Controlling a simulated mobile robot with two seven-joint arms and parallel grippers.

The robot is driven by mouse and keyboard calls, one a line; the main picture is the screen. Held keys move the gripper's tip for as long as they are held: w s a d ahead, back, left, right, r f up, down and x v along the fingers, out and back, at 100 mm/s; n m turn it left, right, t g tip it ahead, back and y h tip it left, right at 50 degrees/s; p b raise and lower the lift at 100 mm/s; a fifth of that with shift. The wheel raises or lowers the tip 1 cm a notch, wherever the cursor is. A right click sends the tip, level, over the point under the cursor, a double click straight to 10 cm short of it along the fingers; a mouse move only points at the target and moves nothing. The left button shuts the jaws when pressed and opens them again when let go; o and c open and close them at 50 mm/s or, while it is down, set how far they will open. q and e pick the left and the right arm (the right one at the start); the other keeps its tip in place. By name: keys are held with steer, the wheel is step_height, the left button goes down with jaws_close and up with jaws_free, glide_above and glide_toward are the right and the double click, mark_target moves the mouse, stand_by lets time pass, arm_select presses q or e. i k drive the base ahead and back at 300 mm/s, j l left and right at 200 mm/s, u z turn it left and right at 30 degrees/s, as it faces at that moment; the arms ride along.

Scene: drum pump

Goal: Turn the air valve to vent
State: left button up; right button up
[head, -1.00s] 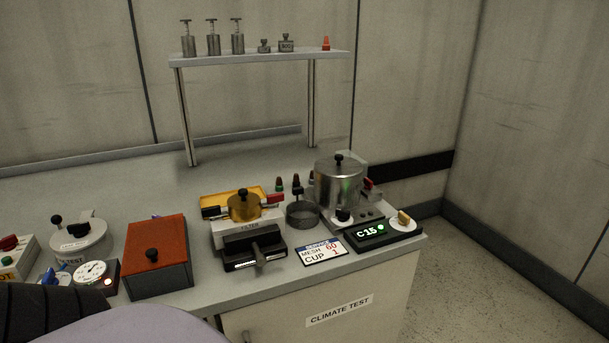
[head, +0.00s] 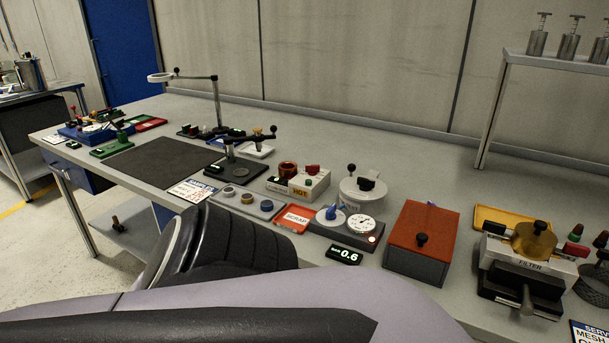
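A blue knob (head: 332,213) sits on a white round plate on a dark unit near the bench's front edge; it looks like the air valve, but its markings are too small to read. Beside it on the same unit is a white dial gauge (head: 360,223) with a lit red lamp. A small black display (head: 345,255) in front reads 0.6. A white lidded pot (head: 363,192) with black knobs stands just behind. Neither gripper shows. Parts of my own body cover the lower middle of the head view.
A red scrap tray (head: 293,218) and a grey tray with rings (head: 246,204) lie left. The dark mat (head: 165,162) is clear.

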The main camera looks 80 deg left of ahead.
mark_target(330, 214)
steer(key=u, duration=2.15)
